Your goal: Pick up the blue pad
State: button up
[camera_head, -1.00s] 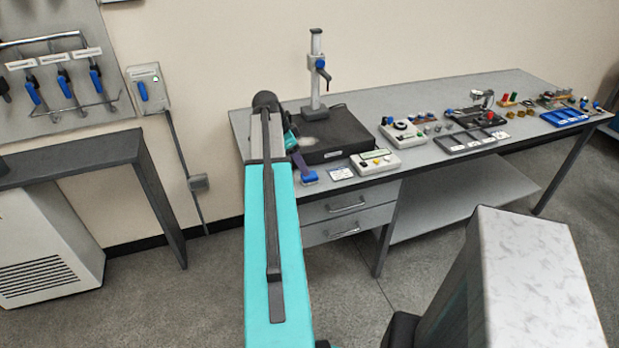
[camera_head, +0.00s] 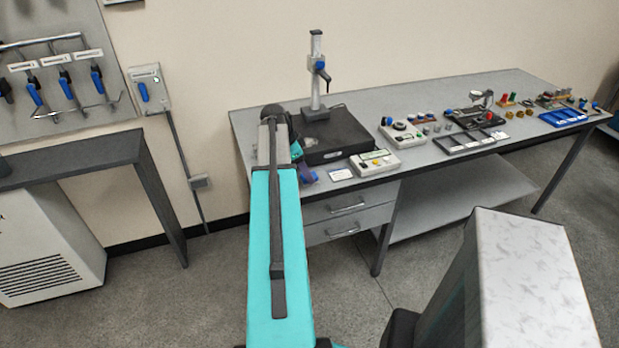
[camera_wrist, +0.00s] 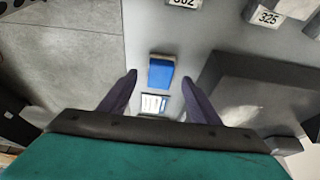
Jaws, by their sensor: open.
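The blue pad (camera_wrist: 161,73) is a small block with a bright blue face and a paler edge. It lies on the grey bench top and shows between my two fingertips in the wrist view. In the head view the blue pad (camera_head: 310,178) is at the bench's front left, partly hidden by my fingers. My gripper (camera_wrist: 159,78) is open, with one dark purple finger on each side of the pad and a gap on both sides. It also shows in the head view (camera_head: 305,170), just above the pad. I cannot tell the exact height left between them.
A black stand base (camera_head: 345,138) with an upright post is close to the pad's right. A white-and-blue label card (camera_wrist: 154,103) lies beside the pad. A beige instrument box (camera_head: 375,162) is farther right. The bench's front edge is near.

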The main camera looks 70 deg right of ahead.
jog(key=shift+x, duration=1.2)
jog(key=c, duration=1.2)
